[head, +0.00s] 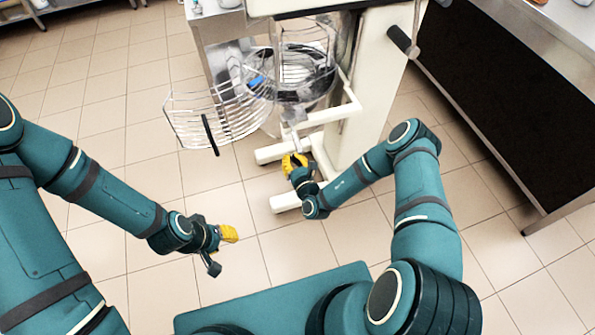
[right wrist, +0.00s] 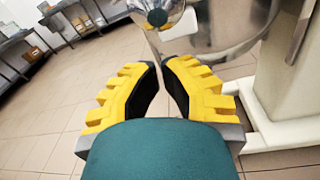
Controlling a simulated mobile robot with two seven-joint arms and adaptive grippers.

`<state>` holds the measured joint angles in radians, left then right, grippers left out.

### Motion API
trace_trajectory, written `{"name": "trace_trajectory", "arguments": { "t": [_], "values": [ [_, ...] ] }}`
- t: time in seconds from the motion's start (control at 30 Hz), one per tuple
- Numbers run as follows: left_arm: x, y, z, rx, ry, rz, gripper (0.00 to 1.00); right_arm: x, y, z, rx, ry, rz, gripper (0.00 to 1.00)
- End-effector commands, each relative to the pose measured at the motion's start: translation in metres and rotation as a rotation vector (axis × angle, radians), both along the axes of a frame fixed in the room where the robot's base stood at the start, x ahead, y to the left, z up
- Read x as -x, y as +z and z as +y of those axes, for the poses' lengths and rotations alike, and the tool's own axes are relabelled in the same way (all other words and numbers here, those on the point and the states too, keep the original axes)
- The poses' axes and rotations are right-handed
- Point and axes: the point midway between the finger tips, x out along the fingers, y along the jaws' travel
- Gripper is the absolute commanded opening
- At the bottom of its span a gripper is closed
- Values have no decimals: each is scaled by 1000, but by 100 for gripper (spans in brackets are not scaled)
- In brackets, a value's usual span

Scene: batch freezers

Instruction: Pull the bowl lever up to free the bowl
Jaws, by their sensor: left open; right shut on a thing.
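The bowl lever (head: 294,138) is a pale, thin bar low on the front of the mixer, below the steel bowl (head: 310,91). My right gripper (head: 294,160), with yellow fingers, is at the lever's lower end and is shut on it; the fingers hide the held part. In the right wrist view the two fingertips (right wrist: 163,64) come close together in front of the bowl's side (right wrist: 207,38). The lever's held end cannot be made out there. My left gripper (head: 222,248) is open and empty, low over the floor and away from the mixer.
The wire guard (head: 190,120) with a black handle swings out to the left of the bowl. The white mixer column (head: 376,80) and its feet (head: 286,202) stand close to my right gripper. A dark-fronted counter (head: 490,110) is at the right. The tiled floor at left is clear.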

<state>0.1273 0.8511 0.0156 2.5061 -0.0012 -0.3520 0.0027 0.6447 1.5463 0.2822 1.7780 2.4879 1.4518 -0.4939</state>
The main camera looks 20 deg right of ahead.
Motion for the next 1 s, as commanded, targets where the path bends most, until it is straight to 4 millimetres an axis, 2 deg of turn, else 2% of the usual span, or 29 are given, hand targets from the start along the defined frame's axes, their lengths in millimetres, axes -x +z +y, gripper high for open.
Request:
{"name": "trace_trajectory", "arguments": {
  "t": [0.03, 0.2, 0.33, 1.0],
  "values": [
    [0, -3, 0, 0, 0, -1, 40, -7, 0, 0, 1, 0, -1, 0],
    [0, 0, 0, 0, 0, -1, 40, 2, 25, -5, 0, 1, 0, 0],
    [0, 1, 0, 0, 0, 0, 40, 5, 34, -7, 1, 1, 0, 0],
    [0, 2, 0, 0, 0, 0, 40, 8, 39, -13, 1, 0, 0, 0]
  ]
}}
